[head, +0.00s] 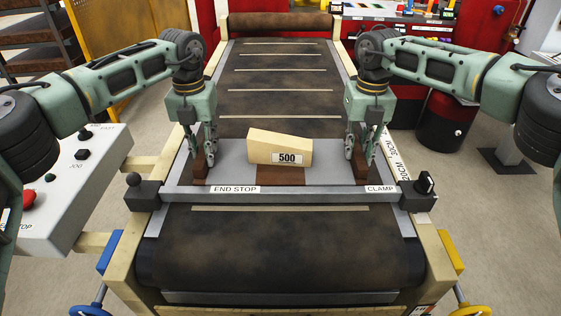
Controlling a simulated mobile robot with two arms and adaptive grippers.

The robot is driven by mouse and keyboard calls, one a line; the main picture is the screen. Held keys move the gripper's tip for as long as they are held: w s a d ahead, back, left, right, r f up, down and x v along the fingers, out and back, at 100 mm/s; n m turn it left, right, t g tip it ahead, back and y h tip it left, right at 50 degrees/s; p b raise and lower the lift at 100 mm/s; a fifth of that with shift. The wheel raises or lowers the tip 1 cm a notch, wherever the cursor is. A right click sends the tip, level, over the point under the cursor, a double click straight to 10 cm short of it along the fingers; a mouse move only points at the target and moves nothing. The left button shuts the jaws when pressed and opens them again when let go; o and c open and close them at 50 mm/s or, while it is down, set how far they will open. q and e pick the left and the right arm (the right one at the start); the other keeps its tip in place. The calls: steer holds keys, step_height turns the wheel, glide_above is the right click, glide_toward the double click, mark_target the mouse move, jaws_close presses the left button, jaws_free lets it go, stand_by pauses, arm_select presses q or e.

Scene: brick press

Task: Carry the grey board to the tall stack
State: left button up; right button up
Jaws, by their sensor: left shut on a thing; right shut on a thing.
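The grey board (234,162) lies across the conveyor belt, just behind the end stop bar (290,191). A cream block marked 500 (262,148) sits on it, tilted on top, with a flat brown patch (281,175) beneath. My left gripper (203,158) points down and is shut on the brown grip at the board's left end. My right gripper (359,160) is shut on the matching brown grip at the right end. The fingers partly hide both grips. I cannot pick out the tall stack for certain.
The bar has a black knob (133,180) at left and a clamp switch (424,183) at right. A control box (75,185) stands at left. The belt behind the board (280,100) is clear.

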arm_select(q)
jaws_close()
arm_select(e)
jaws_close()
arm_select(q)
steer(key=shift+w+r, duration=0.15)
steer(key=shift+r, duration=0.1)
arm_select(e)
steer(key=shift+w+r, duration=0.15)
steer(key=shift+r, duration=0.1)
